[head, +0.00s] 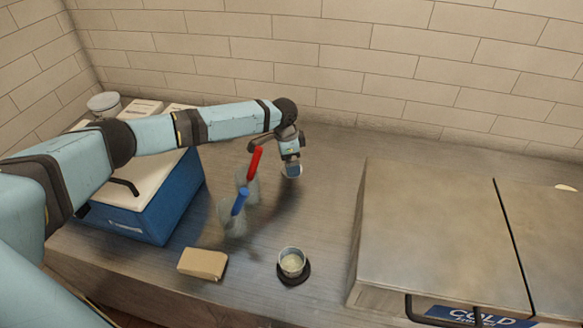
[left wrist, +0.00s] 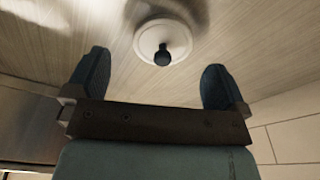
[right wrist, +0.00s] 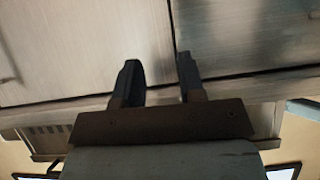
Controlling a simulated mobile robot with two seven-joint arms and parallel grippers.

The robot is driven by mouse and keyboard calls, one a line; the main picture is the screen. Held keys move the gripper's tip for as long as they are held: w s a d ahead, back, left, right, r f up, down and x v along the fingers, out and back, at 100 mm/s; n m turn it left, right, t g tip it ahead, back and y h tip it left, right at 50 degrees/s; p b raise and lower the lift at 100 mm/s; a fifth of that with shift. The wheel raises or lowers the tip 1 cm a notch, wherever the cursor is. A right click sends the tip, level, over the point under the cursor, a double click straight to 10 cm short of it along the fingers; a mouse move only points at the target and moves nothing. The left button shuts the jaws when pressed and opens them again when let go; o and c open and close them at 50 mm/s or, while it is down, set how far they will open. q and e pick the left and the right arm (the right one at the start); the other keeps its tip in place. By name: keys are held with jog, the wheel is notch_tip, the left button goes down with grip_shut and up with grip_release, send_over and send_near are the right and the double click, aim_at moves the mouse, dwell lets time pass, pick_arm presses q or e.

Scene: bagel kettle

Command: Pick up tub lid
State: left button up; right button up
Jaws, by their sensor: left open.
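The tub lid (left wrist: 162,42) is a round white disc with a dark knob in its middle, lying on the counter in the left wrist view. In the head view only a white sliver of it (head: 293,175) shows under my left gripper (head: 291,167). In the left wrist view my left gripper (left wrist: 157,82) is open, and the lid's knob appears between and beyond its two fingers, apart from them. My right gripper (right wrist: 157,80) shows in the right wrist view with its fingers apart and nothing between them, above the steel cabinet top.
Red-handled (head: 255,162) and blue-handled (head: 240,202) tools stand left of the lid. A tan block (head: 203,264) and a small cup (head: 291,260) on a dark disc are near the front. A blue box (head: 165,208) stands left; a steel cold cabinet (head: 430,225) stands right.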

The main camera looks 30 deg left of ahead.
pick_arm(q)
jog(key=shift+w+f, duration=0.2)
jog(key=shift+f, duration=1.3)
jog(key=c, duration=0.9)
jog(key=shift+c, duration=0.2)
pick_arm(e)
jog(key=shift+w+a+r, duration=0.1)
jog(key=shift+r, duration=0.2)
pick_arm(q)
jog(key=shift+r, duration=0.1)
